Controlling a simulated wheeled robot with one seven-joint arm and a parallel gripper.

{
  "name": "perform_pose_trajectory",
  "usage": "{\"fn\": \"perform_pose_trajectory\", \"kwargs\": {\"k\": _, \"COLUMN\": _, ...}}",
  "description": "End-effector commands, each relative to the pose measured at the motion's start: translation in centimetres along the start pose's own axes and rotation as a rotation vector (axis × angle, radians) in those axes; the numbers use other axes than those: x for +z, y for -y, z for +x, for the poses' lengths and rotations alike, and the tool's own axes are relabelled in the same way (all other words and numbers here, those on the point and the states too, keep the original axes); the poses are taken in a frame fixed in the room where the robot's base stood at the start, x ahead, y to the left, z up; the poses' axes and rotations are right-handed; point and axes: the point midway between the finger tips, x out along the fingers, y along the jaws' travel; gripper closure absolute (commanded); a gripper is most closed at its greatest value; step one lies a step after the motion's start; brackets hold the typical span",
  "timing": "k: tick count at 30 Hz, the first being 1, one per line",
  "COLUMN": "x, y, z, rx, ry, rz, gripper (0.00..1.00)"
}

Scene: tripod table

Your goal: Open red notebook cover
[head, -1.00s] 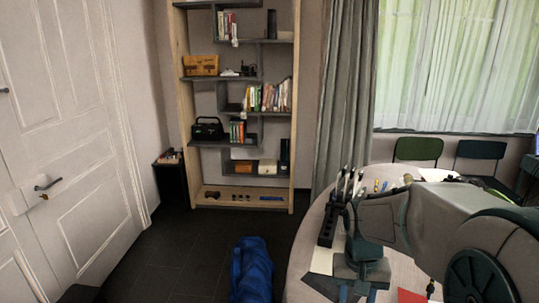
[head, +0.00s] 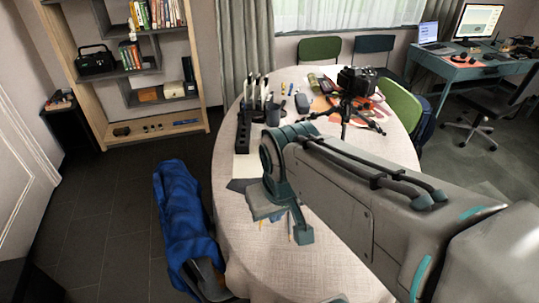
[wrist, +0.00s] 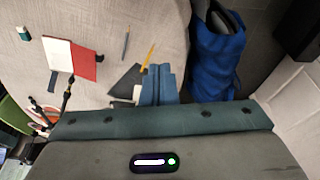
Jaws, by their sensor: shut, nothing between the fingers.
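The red notebook shows in the wrist view as a red panel (wrist: 83,63) and a white page area (wrist: 58,54) side by side, with a thin red edge along the white part. It appears to lie open on the table. In the head view my arm hides it. My gripper (wrist: 158,76) is shut and empty, with its fingers together at the middle of the wrist view, apart from the notebook and to its right. In the head view my gripper (head: 280,222) hangs over the near left part of the round table (head: 245,235).
A camera on a black tripod (head: 345,115) stands on the table. A dark holder with pens (head: 243,128) stands at its left. A dark grey flat piece (wrist: 128,80), a pencil (wrist: 148,57) and a pen (wrist: 126,42) lie near my gripper.

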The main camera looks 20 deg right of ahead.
Motion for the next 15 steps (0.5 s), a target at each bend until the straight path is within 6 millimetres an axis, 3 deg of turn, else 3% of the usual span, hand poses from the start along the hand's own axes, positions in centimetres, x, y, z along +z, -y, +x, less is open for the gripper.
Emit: {"fn": "perform_pose_trajectory", "kwargs": {"k": 15, "x": -6.6, "y": -5.6, "z": 12.7, "rx": 0.193, "ry": 0.338, "rz": -0.462, "gripper": 1.0}}
